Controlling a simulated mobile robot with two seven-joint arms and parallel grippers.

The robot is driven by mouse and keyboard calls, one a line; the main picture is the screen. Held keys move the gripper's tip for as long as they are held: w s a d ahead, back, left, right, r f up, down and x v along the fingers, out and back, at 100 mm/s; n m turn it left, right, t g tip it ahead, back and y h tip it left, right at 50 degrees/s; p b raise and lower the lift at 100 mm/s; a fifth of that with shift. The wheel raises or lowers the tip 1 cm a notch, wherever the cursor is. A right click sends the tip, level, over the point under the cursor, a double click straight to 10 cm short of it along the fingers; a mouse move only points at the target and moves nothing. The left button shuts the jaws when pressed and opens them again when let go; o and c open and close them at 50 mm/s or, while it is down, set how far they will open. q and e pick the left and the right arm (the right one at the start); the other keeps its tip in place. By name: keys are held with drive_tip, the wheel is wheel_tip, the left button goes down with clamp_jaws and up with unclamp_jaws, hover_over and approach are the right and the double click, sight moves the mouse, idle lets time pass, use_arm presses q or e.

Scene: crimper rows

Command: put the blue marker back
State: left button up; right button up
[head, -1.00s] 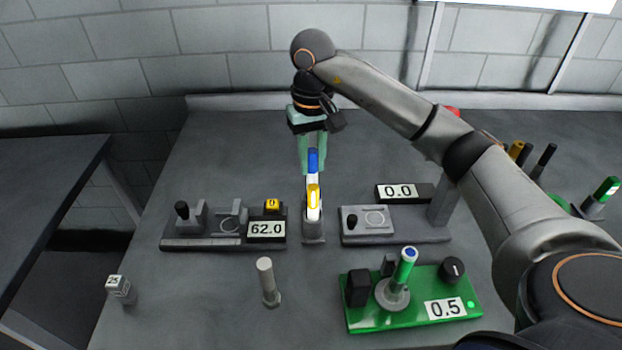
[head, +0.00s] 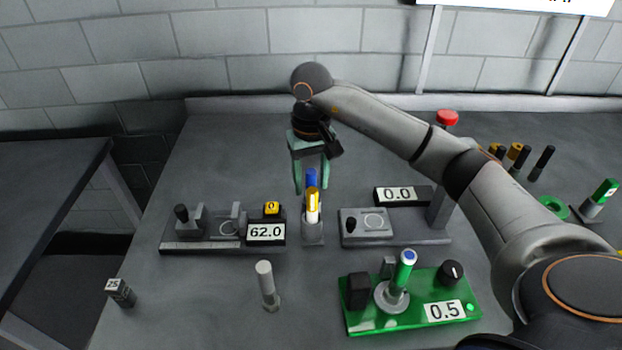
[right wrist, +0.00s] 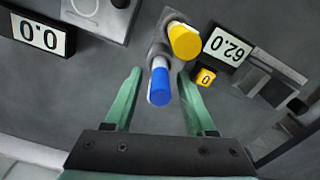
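The blue marker (head: 311,177), blue at the top with a white body, stands upright behind the yellow marker (head: 313,200) in a small grey holder (head: 313,237). The right wrist view shows the blue marker (right wrist: 160,86) and the yellow marker (right wrist: 184,42) side by side in the holder. My right gripper (head: 311,190) is over the back of the holder with its fingers spread. In the right wrist view its fingertips (right wrist: 160,74) are on either side of the blue marker, with gaps to both. The blue marker's lower end is hidden. My left gripper is not in view.
A station reading 62.0 (head: 266,232) is left of the holder and one reading 0.0 (head: 397,195) is right. In front are a grey post (head: 266,285) and a green board (head: 420,314) with a green, blue-topped stick. A small block (head: 121,293) is front left.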

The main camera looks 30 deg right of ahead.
drive_tip(key=shift+r, duration=0.1)
wheel_tip(320, 180, up, 12)
drive_tip(key=shift+r+p, duration=0.1)
drive_tip(key=shift+p, duration=0.4)
idle(0.6)
